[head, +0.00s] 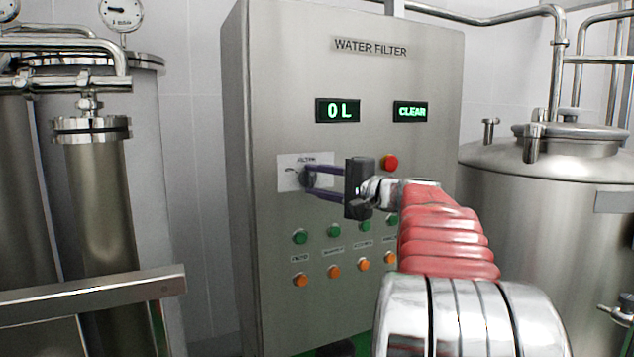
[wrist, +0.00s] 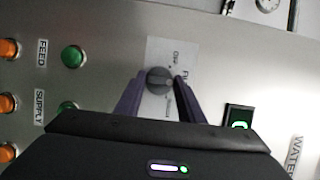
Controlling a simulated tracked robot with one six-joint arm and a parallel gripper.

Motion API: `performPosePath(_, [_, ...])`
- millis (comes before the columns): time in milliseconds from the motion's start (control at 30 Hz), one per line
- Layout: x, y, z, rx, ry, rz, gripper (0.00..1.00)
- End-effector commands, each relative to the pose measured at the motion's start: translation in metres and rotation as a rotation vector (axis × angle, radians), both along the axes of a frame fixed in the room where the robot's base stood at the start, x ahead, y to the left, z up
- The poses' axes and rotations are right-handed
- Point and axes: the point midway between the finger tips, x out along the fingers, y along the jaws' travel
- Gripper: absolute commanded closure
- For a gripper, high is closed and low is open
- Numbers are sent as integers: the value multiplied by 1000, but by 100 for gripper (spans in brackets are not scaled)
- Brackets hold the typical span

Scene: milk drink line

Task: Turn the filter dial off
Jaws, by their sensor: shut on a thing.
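The filter dial (wrist: 158,81) is a round dark grey knob on a white label plate (wrist: 158,50) with an "OFF" mark. In the wrist view it sits between the two purple fingers of my gripper (wrist: 160,88), which are shut on it. In the head view my gripper (head: 308,179) reaches the white plate (head: 288,172) from the right, and its fingers mostly hide the dial. The grey cabinet (head: 345,75) is marked "WATER FILTER". One display (head: 338,111) reads "0 L" and the other (head: 411,112) reads "CLEAR".
A red button (head: 390,162) is just right of my gripper. Green buttons (head: 300,236) and orange buttons (head: 300,280) sit in rows below the dial. A steel tank (head: 550,200) stands at the right, and pipes and a steel column (head: 95,200) at the left.

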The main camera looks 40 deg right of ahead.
Motion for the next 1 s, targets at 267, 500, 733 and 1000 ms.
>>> performPosePath(267, [1, 0, -2, -6, 5, 0, 87])
performPosePath(500, [1, 0, -1, -65, 23, 0, 87])
performPosePath(733, [1, 0, 0, -196, 60, 1, 87])
performPosePath(1000, [1, 1, 1, -422, 128, 1, 87])
